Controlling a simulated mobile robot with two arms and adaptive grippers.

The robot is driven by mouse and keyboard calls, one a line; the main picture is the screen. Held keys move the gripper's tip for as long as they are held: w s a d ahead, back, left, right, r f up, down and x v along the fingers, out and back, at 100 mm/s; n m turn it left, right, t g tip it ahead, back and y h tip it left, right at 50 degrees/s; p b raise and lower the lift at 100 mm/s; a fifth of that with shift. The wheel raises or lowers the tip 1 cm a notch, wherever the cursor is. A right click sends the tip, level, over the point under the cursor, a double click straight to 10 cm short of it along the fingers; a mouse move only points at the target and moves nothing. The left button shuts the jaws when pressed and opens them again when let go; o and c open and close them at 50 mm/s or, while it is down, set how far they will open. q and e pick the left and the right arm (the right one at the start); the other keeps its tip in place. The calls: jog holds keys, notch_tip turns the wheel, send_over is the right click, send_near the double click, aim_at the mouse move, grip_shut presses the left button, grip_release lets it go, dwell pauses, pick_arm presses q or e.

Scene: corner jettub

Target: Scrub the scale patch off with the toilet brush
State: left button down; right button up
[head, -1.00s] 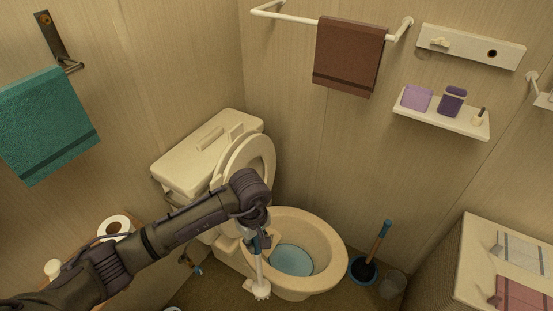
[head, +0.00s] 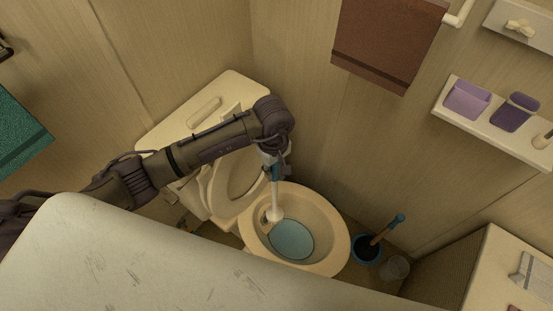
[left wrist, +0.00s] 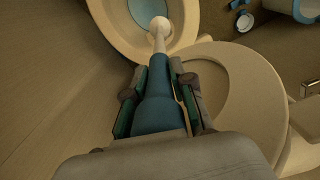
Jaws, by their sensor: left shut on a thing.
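My left gripper (head: 275,170) is shut on the blue handle (left wrist: 157,112) of the toilet brush. The brush points down, and its white head (head: 274,215) is inside the toilet bowl (head: 333,220), at the left inner wall above the blue water (head: 291,240). In the left wrist view the brush head (left wrist: 160,25) shows over the water, within the rim. A small dark mark (head: 264,217) shows on the bowl wall just left of the head; I cannot tell whether it is the scale patch or whether the brush touches it. My right gripper is out of view.
The raised seat and lid (head: 238,172) stand against the tank (head: 215,103), close to my left arm. A plunger (head: 386,231) in a blue holder and a small bin (head: 395,267) stand right of the bowl. A shelf (head: 485,120) juts from the wall.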

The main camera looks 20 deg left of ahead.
aim_at(274, 188)
pick_arm(q)
jog(key=shift+f, duration=0.25)
notch_tip(274, 188, down, 8)
jog(key=b, duration=0.6)
jog(key=shift+d, duration=0.1)
jog(key=shift+d+f+b, duration=0.2)
jog(key=shift+f+b, duration=0.7)
jog(key=shift+b, duration=0.1)
jog(key=shift+a+f+b, duration=0.35)
jog(key=shift+f+b, duration=0.05)
jog(key=shift+b, duration=0.05)
jog(key=shift+w+d, duration=0.1)
jog(key=shift+w, duration=0.1)
